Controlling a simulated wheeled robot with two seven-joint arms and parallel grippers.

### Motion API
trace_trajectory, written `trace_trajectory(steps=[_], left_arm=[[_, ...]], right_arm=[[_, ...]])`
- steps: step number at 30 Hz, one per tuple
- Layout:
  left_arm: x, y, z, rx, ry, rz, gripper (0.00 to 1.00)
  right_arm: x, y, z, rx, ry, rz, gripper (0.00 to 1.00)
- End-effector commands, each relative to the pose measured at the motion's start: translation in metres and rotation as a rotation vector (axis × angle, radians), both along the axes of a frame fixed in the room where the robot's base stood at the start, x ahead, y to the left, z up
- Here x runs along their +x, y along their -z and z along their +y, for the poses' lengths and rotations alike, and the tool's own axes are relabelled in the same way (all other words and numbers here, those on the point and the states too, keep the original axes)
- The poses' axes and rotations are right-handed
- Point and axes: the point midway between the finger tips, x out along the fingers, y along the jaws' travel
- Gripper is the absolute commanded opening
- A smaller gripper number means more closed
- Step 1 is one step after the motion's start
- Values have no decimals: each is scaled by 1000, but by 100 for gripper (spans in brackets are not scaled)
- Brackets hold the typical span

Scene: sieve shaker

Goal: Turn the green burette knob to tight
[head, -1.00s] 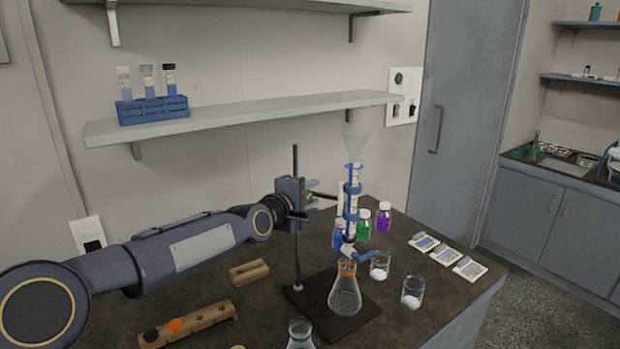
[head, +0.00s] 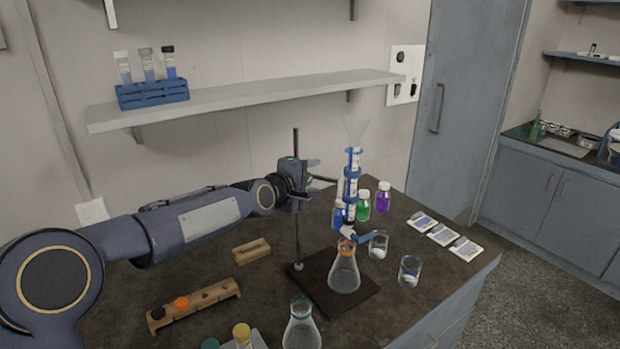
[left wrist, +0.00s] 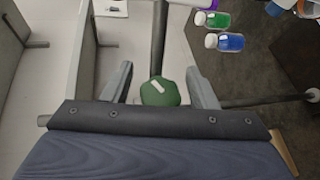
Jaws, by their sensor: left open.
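The green knob (left wrist: 160,92), with a pale bar on its face, shows in the left wrist view in front of the dark stand rod. My left gripper (left wrist: 160,76) is open, with one finger on each side of the knob. Gaps show between the fingers and the knob. In the head view my left gripper (head: 308,178) is at the stand rod (head: 297,225), left of the burette (head: 351,185). The burette has blue fittings and a clear funnel on top. My right gripper is in neither view.
A conical flask (head: 344,270) with an orange collar stands on the stand's base plate (head: 318,302), below the burette. Beakers (head: 410,271) and capped bottles (head: 362,207) stand close by. A rack of vials (head: 195,303) lies nearer. A wall shelf (head: 250,97) runs behind.

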Motion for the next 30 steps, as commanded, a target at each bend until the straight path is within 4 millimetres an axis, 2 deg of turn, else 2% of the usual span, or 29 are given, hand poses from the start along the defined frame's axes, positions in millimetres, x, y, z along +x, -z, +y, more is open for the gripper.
trace_trajectory(steps=[5,15,20,30], left_arm=[[-13,-3,9,0,-2,-2,53],[-58,-16,35,-1,-2,-2,53],[-66,-18,38,0,0,0,53],[-67,-16,37,18,8,4,53]], right_arm=[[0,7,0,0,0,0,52],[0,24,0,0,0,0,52],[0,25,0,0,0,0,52],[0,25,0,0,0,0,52]])
